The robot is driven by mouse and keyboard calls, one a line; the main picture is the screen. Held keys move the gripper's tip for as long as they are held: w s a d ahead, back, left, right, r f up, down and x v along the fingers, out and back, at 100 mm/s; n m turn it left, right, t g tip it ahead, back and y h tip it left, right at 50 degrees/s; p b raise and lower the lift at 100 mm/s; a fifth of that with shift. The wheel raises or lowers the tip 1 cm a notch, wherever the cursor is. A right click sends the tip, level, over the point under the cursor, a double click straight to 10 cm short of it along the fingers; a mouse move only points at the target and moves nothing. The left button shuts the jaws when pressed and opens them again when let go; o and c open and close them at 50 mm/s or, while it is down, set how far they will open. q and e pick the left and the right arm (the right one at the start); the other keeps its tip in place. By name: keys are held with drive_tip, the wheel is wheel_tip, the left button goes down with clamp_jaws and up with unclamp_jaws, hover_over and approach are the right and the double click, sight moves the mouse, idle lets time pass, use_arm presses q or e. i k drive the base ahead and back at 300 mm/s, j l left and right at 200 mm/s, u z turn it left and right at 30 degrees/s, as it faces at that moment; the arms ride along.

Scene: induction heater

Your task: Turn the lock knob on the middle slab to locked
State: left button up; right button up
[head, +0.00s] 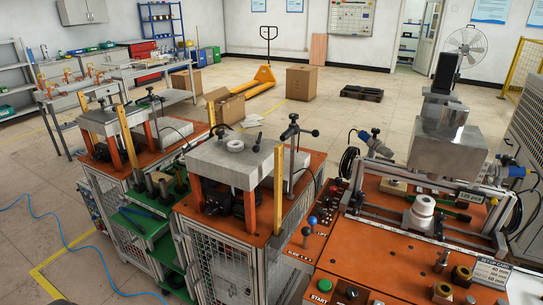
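The middle slab (218,164) is a thick grey plate on orange posts above the middle orange-topped cabinet. A pale ring (235,146) lies on it, with a small dark part beside the ring near the slab's back edge. A black T-shaped handle (292,131) stands on a post at the slab's right side. I cannot tell which of these dark parts is the lock knob, nor its setting. Another grey slab (113,121) stands on the left cabinet, with a similar black handle (150,96) behind it. Neither of my grippers is in view.
Yellow upright bars (279,190) stand at the slab's edges. A green shelf (145,217) fills the gap between cabinets. At right is an orange control table (390,250) with levers, buttons and a metal block (438,143). The floor at front left is open, with a blue hose (75,243).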

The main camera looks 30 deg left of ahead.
sight(219, 133)
drive_tip(key=u, duration=1.35)
